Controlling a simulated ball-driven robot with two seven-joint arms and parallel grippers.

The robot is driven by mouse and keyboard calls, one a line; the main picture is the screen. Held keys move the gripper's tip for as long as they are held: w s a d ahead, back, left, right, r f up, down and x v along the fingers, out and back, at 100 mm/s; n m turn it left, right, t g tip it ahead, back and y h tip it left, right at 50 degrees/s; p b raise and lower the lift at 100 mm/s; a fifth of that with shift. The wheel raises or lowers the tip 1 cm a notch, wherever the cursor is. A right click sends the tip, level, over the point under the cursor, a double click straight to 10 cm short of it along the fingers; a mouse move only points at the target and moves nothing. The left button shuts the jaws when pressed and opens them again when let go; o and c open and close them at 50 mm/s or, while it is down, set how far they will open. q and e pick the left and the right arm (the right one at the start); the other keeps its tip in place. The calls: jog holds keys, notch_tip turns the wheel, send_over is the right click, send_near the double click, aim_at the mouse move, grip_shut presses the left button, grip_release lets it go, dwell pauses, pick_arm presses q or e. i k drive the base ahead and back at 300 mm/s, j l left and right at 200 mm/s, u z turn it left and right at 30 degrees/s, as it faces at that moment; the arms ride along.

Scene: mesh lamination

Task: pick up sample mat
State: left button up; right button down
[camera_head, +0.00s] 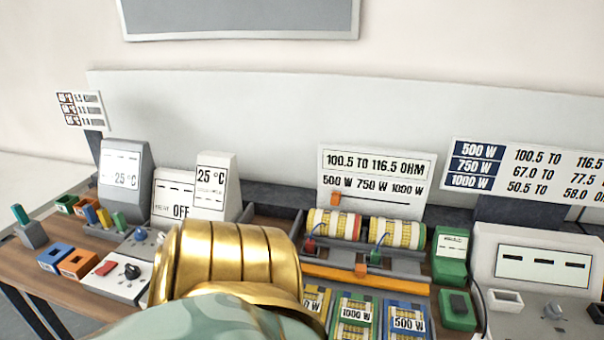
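Several flat labelled pieces lie at the bottom centre: a mostly hidden yellow one, a green-edged one marked 1000 W (354,312) and a blue-edged one marked 500 W (407,318). I cannot tell whether one of these is the sample mat. The lower edges of these pieces are cut off by the frame. A gold and pale green part of my own arm covers the bottom centre and hides the bench behind it. Neither of my grippers is in view.
A rig with two wound coils (366,228) stands behind an orange bar (365,279). A meter (540,263) stands at right.

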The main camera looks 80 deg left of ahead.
aim_at(316, 299)
jog(key=j+u, duration=0.1)
jog(key=u, duration=0.35)
jog(key=k+j+u, duration=0.1)
jog(key=u, duration=0.4)
jog(key=j+u, duration=0.1)
jog(key=u, duration=0.35)
jog(key=j+u, duration=0.15)
jog(key=u, duration=0.35)
